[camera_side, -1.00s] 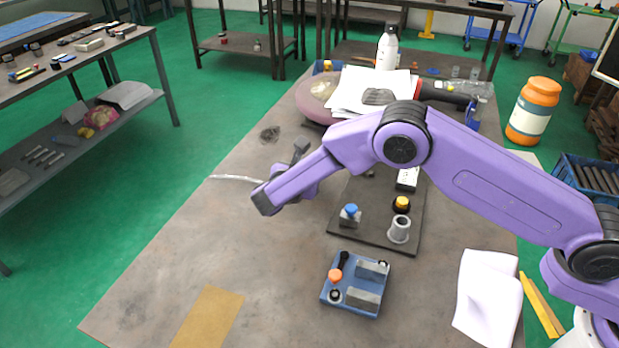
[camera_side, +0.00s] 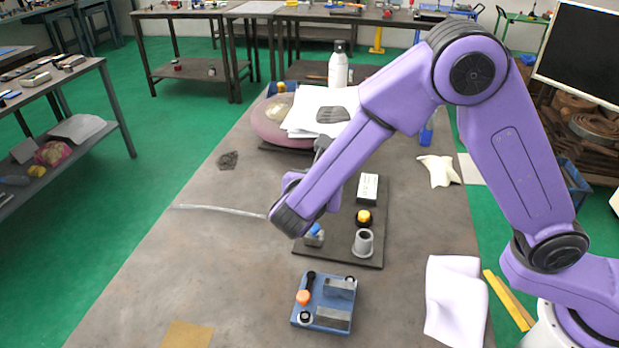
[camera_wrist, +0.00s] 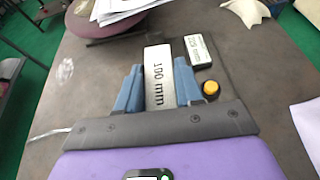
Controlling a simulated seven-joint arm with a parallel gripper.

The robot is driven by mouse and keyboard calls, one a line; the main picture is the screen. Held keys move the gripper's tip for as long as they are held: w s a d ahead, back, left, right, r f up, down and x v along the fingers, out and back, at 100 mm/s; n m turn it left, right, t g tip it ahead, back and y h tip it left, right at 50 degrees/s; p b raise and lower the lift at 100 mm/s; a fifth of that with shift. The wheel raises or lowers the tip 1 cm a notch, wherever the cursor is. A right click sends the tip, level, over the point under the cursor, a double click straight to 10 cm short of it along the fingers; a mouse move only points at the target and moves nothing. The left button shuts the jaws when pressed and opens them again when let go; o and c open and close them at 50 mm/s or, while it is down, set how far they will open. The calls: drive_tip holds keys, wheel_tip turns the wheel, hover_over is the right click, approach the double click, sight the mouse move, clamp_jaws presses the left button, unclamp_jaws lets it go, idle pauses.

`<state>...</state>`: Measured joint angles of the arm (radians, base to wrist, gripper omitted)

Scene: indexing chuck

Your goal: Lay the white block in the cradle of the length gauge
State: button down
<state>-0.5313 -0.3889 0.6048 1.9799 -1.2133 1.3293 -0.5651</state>
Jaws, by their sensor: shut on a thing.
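My gripper (camera_wrist: 160,92) shows two blue fingers in the wrist view, closed on a pale white-grey block (camera_wrist: 157,60) marked "100 mm". I cannot make out the cradle.
The dark plate (camera_side: 375,215) also bears a yellow button (camera_side: 363,217), a grey cup (camera_side: 363,243) and a blue-topped piece (camera_side: 314,234). A blue fixture (camera_side: 325,303) stands in front. Papers (camera_side: 318,108) and a bottle (camera_side: 338,67) are behind. The table's left is mostly clear.

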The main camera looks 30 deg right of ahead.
drive_tip(key=w+d+f, duration=0.2)
drive_tip(key=w+d, duration=0.8)
drive_tip(key=w, duration=0.2)
drive_tip(key=shift+d+f, duration=0.3)
drive_tip(key=shift+d, duration=0.1)
drive_tip(key=shift+f, duration=0.1)
drive_tip(key=shift+f, duration=3.4)
drive_tip(key=shift+f, duration=0.45)
drive_tip(key=c, duration=0.6)
unclamp_jaws()
drive_tip(key=shift+c, duration=0.2)
drive_tip(key=v, duration=1.7)
drive_tip(key=shift+s, duration=0.35)
